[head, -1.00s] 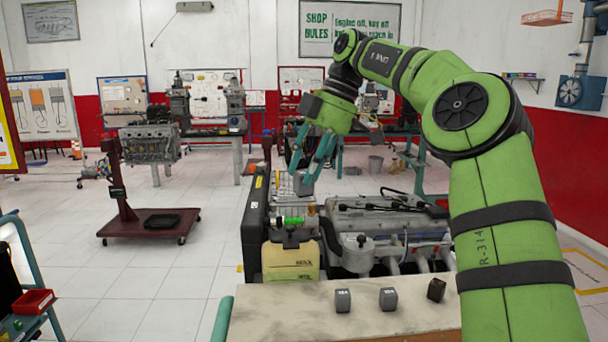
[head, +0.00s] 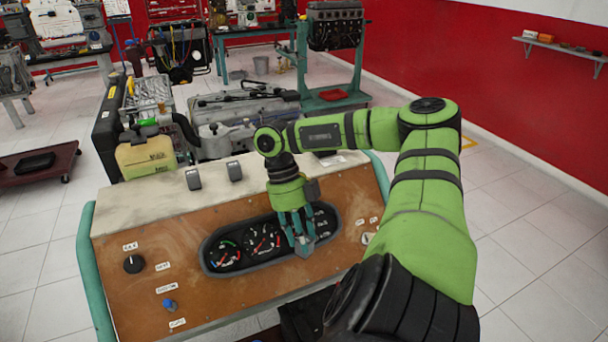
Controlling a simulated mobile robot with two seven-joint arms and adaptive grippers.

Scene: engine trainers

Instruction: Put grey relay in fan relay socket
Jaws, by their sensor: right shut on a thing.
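My right gripper (head: 299,238), with teal fingers, is shut on a small grey block that looks like the grey relay (head: 304,246). It is in front of the gauge cluster (head: 232,248) on the console's sloping face, and I cannot tell whether the block touches the panel. Two dark grey blocks stand on the console's pale top, one at the left (head: 193,179) and one further right (head: 234,171). I cannot make out the fan relay socket. My left gripper is not in view.
The console (head: 140,226) has a black knob (head: 133,264) and a blue switch (head: 169,304) at left. Behind it stand an engine (head: 235,108) and a yellowish tank (head: 146,155). Open floor lies to the right.

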